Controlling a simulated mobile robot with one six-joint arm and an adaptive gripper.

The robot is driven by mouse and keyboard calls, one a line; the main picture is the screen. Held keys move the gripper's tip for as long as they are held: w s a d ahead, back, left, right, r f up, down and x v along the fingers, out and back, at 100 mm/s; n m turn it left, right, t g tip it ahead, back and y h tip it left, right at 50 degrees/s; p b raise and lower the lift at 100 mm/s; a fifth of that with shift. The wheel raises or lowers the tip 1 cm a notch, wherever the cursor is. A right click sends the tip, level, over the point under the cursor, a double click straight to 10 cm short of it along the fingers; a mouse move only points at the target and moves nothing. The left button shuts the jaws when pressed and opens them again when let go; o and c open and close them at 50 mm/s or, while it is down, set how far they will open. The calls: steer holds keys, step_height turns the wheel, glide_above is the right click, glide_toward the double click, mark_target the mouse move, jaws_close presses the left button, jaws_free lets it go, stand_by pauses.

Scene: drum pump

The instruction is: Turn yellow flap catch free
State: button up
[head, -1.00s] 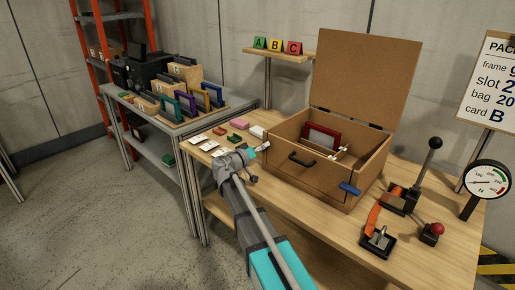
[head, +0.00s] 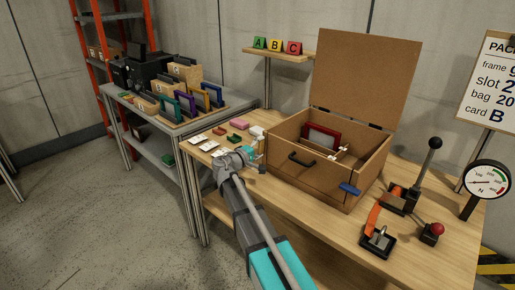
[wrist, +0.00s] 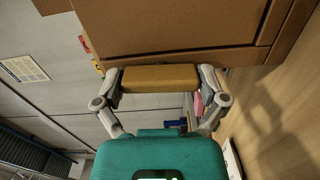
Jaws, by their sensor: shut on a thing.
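The yellow flap catch (wrist: 160,79) is a flat yellow block close against the brown wall of the box in the wrist view. My gripper (wrist: 160,86) is shut on it, one finger at each end. In the head view my gripper (head: 258,144) is at the left front corner of the brown box (head: 305,180), and I cannot make out the yellow catch there. The box lid (head: 365,75) stands open. A blue catch (head: 349,188) sits tilted on the box's front, near the right corner.
A red frame (head: 322,137) stands inside the box. Small cards and blocks lie on the bench left of my gripper. A strap clamp (head: 378,240), a black lever (head: 430,160), a red knob (head: 438,229) and a dial (head: 488,180) stand at the right.

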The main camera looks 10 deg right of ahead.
steer(key=shift+s+d+n, duration=0.1)
steer(key=shift+d+n, duration=0.05)
steer(key=shift+n, duration=0.35)
steer(key=o, duration=0.8)
steer(key=shift+a, duration=0.25)
steer(key=v, duration=1.1)
steer(key=shift+s+a, duration=0.2)
